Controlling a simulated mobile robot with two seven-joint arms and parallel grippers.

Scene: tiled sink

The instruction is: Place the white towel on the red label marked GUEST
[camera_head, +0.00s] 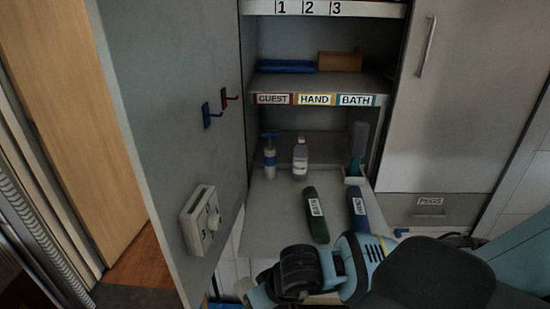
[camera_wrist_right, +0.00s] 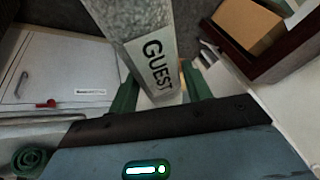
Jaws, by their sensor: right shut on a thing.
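The white towel, a pale grey-white roll marked GUEST (camera_wrist_right: 142,28), is in my right gripper (camera_wrist_right: 158,88) in the right wrist view. Its green fingers are shut on it, one on each side. In the head view my right arm reaches in at the bottom, and I cannot make out the towel there. The red GUEST label (camera_head: 272,99) is at the left end of the shelf edge inside the open cabinet, above and apart from my right arm. The shelf space directly above it holds a blue flat item (camera_head: 287,66) further back. My left gripper is not in view.
HAND (camera_head: 314,100) and BATH (camera_head: 356,100) labels sit right of GUEST. Below stand a pump bottle (camera_head: 270,158), a clear bottle (camera_head: 300,158) and a brush (camera_head: 357,145). Green (camera_head: 316,214) and blue (camera_head: 361,212) rolls lie lower. The open door (camera_head: 175,120) with hooks bounds the left.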

